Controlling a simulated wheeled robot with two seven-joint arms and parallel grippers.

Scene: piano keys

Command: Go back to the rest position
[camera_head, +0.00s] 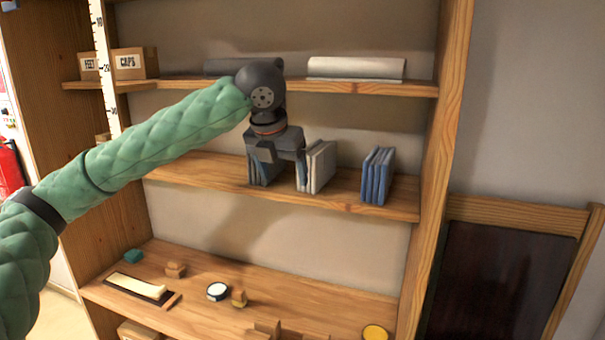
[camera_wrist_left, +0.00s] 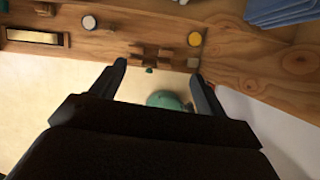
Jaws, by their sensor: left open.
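My left arm comes in from the left in the head view, in a green quilted sleeve. Its left gripper (camera_head: 277,160) is in front of the middle shelf, pointing down, and partly hides dark folders behind it. In the left wrist view the left gripper (camera_wrist_left: 160,75) has its two fingers spread apart with nothing between them. Below and beyond the fingers are the lower shelf edge and the pale floor. A green rounded shape (camera_wrist_left: 165,99) shows between the fingers. My right gripper is not in either view.
A wooden shelf unit (camera_head: 456,120) fills the scene. The middle shelf holds grey folders (camera_head: 321,167) and blue folders (camera_head: 377,176). The lower shelf holds a black tray (camera_head: 125,286), a round white-topped tin (camera_head: 217,291) and a yellow-topped tin (camera_head: 375,332). A framed dark board (camera_head: 500,280) stands at right.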

